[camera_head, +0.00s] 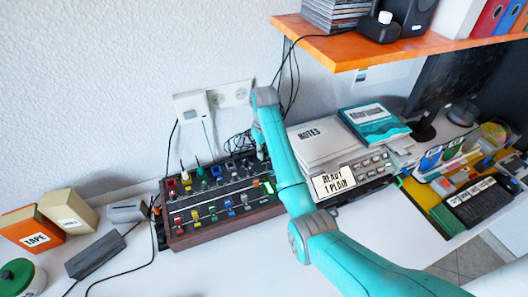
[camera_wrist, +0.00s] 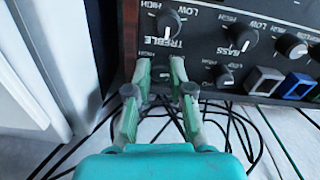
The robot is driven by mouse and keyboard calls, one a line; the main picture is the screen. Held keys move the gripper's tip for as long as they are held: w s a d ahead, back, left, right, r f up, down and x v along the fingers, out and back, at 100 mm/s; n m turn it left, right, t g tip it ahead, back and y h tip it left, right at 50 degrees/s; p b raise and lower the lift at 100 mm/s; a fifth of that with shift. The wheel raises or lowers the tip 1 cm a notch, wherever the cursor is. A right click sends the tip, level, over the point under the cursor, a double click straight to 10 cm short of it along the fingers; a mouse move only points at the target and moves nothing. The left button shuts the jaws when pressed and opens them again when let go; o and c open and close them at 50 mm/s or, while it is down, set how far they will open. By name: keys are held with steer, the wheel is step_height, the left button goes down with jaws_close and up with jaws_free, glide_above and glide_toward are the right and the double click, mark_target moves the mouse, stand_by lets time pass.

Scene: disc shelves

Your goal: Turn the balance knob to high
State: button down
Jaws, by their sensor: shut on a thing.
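The mixer (camera_head: 222,213) is a dark panel with wooden sides, coloured knobs and sliders. My gripper (camera_wrist: 161,74) reaches its right end, where my arm hides part of the panel in the head view. In the wrist view the panel (camera_wrist: 198,52) shows dark knobs with white pointers, marked LOW and HIGH. My fingers are closed around a small knob (camera_wrist: 160,72) beside the TREBLE knob (camera_wrist: 168,22). The fingers hide most of this small knob and its name, so I cannot read whether it says balance, or where it points. Another small knob (camera_wrist: 223,75) sits to its right.
The BASS knob (camera_wrist: 243,38) and coloured square buttons (camera_wrist: 263,80) are close by. Loose black cables (camera_wrist: 215,125) lie beyond the panel edge. An orange shelf (camera_head: 350,50) hangs above.

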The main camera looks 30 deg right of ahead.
steer(key=shift+m, duration=0.3)
steer(key=shift+m, duration=2.8)
steer(key=c, duration=1)
jaws_free()
steer(key=shift+c, duration=0.2)
